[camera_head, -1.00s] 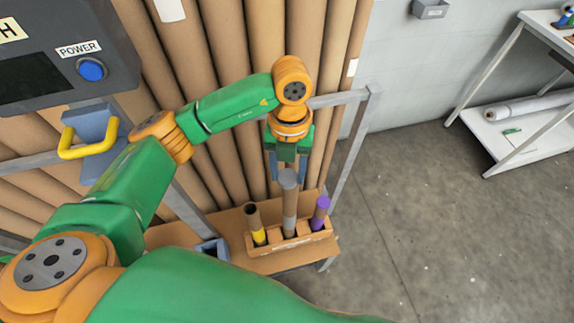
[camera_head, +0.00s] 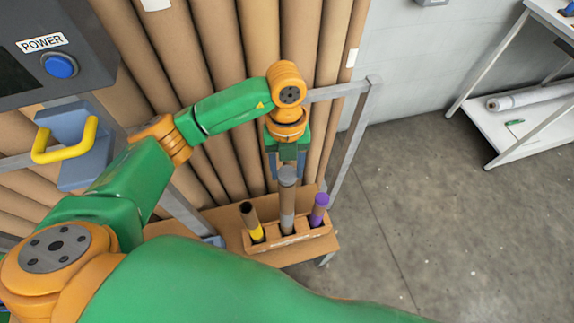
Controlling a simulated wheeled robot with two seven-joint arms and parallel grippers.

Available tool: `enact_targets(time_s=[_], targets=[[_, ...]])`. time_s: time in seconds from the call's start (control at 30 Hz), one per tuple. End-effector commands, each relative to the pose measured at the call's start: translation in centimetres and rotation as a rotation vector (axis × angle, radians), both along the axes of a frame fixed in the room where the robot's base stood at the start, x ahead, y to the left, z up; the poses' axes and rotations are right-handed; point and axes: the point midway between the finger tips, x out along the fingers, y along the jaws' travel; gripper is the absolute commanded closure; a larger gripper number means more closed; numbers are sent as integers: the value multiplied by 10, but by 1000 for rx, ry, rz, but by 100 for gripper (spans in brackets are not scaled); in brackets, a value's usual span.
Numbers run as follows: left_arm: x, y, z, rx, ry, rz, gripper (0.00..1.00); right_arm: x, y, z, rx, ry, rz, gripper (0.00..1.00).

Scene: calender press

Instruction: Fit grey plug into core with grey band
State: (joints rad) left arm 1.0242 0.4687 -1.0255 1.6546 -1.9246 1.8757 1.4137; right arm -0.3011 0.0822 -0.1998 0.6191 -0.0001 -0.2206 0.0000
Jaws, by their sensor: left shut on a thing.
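My left gripper (camera_head: 287,163) points down over the middle slot of a cardboard rack and is shut on the grey plug (camera_head: 288,174). The plug is directly above the top of the core with grey band (camera_head: 287,205), which stands upright in the rack. Plug and core look in line. I cannot tell from this angle whether the plug is inside the core's mouth or only at its rim. The fingers partly hide the plug. My right gripper is not in view.
The cardboard rack (camera_head: 262,246) also holds a core with yellow band (camera_head: 251,222), open at the top, at left, and a core with purple (camera_head: 320,205) at right. Tall brown rolls (camera_head: 215,60) stand close behind. A grey frame post (camera_head: 357,125) is at right.

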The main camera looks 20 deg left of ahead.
Motion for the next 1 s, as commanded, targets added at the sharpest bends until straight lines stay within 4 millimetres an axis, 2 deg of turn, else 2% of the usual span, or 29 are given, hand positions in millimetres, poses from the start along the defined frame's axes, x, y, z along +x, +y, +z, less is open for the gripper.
enact_targets(time_s=[0.87, 0.9, 1.0], targets=[[0, 0, -10, 0, 0, 0, 100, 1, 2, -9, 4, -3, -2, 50], [0, 0, -9, 0, 0, 0, 43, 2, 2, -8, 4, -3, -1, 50], [0, 0, -8, 0, 0, 0, 16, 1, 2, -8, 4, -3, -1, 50]])
